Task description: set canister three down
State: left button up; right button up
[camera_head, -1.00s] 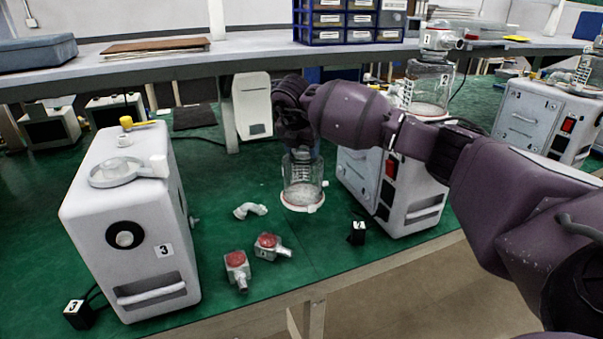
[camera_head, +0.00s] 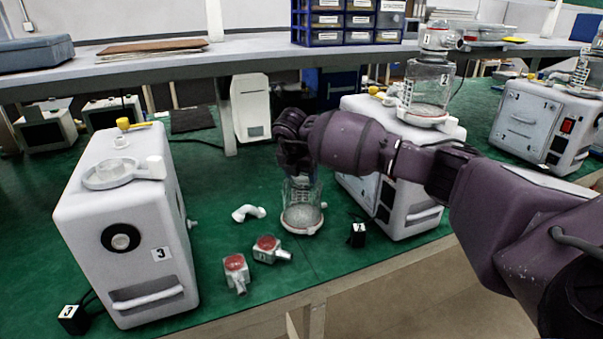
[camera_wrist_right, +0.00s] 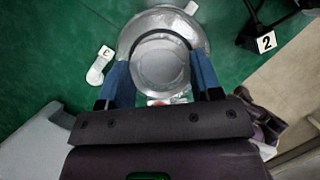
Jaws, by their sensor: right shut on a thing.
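The clear canister (camera_head: 302,212), taken here as canister three, is upright above or on the green mat, between pump unit 3 (camera_head: 130,225) and the middle pump unit (camera_head: 405,205). I cannot tell whether its base touches the mat. My right gripper (camera_head: 298,172) is over it, pointing down and shut on its upper part. In the right wrist view, the blue fingers (camera_wrist_right: 160,75) flank the round top of the canister (camera_wrist_right: 160,62). No number shows on it. My left gripper is not in view.
Two red-topped fittings (camera_head: 236,272) (camera_head: 267,248) and a white elbow pipe (camera_head: 248,212) lie left of the canister. A black block marked 2 (camera_head: 357,236) is to its right. Another canister (camera_head: 428,90) stands on the middle pump unit. Free mat lies behind.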

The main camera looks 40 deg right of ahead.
jog(key=shift+f, duration=0.15)
jog(key=o, duration=1.3)
